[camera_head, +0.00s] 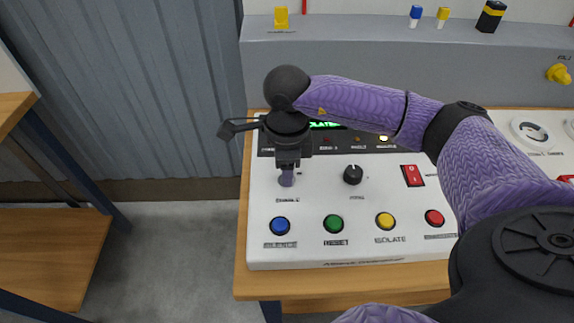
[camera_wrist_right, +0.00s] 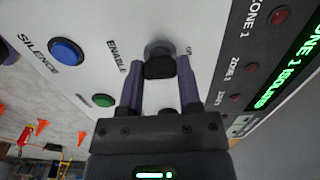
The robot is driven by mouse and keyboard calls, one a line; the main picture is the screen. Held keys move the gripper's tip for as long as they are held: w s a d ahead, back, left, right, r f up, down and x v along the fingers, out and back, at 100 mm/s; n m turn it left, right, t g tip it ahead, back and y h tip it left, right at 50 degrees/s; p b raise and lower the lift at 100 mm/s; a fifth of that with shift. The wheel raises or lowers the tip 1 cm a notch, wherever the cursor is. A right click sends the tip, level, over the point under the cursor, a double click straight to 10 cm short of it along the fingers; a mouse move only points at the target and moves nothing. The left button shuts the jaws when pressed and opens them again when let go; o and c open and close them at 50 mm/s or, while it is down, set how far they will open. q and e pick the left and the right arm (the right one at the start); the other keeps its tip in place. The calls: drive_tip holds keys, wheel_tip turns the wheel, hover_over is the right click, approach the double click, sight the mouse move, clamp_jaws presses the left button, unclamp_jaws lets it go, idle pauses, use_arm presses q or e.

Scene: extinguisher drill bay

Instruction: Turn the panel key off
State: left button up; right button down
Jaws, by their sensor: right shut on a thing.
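The white control panel (camera_head: 300,245) lies on a wooden bench. My right gripper (camera_head: 287,177) reaches down onto its upper left part, above a printed label. In the right wrist view the gripper's two purple fingers (camera_wrist_right: 161,82) are shut on the black panel key (camera_wrist_right: 160,65), one on each side. The key sits in a round grey collar by the words ENABLE and ON. In the head view the gripper hides the key, and its exact turn is hard to read. My left gripper is not in view.
A black knob (camera_head: 353,174) and a red rocker switch (camera_head: 412,176) sit right of the gripper. Blue (camera_head: 280,226), green (camera_head: 333,224), yellow (camera_head: 385,221) and red (camera_head: 434,218) buttons line the front. A lit green display (camera_head: 325,125) is behind the gripper.

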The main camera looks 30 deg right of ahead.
drive_tip(key=shift+c, duration=1.4)
unclamp_jaws()
wheel_tip(320, 180, up, 10)
drive_tip(key=p, duration=0.2)
